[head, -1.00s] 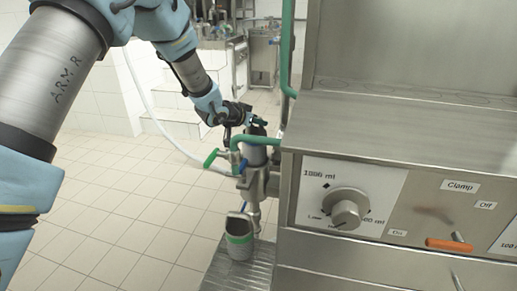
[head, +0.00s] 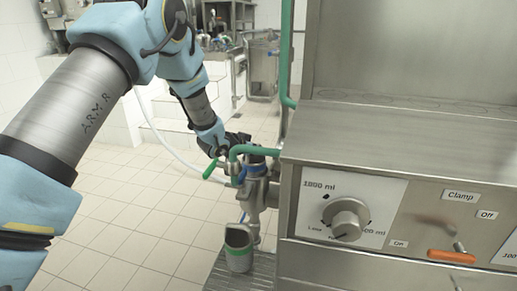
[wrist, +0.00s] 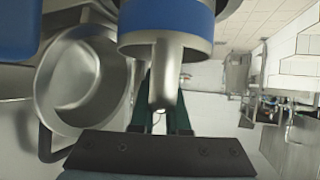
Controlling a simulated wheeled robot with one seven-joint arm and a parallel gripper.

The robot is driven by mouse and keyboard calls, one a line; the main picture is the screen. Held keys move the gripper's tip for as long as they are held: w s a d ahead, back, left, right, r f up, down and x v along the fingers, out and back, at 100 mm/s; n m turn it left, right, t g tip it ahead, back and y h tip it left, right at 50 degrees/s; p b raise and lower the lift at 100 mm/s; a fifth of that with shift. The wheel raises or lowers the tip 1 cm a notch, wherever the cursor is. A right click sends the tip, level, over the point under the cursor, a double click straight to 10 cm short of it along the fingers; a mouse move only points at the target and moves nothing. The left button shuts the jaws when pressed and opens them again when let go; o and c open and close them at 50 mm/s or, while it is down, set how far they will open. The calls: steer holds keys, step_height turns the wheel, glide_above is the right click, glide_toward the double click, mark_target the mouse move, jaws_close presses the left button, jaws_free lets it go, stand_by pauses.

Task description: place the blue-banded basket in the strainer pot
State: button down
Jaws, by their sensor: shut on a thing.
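In the wrist view a wide metal vessel (wrist: 60,85) is at left. Tiled floor is open at left.

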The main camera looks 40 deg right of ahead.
steer(key=c, duration=0.9)
jaws_free()
steer(key=shift+r, duration=0.1)
steer(key=shift+r+p, duration=0.3)
steer(key=shift+p, duration=0.05)
steer(key=b+v, duration=0.1)
steer(key=v, duration=1.1)
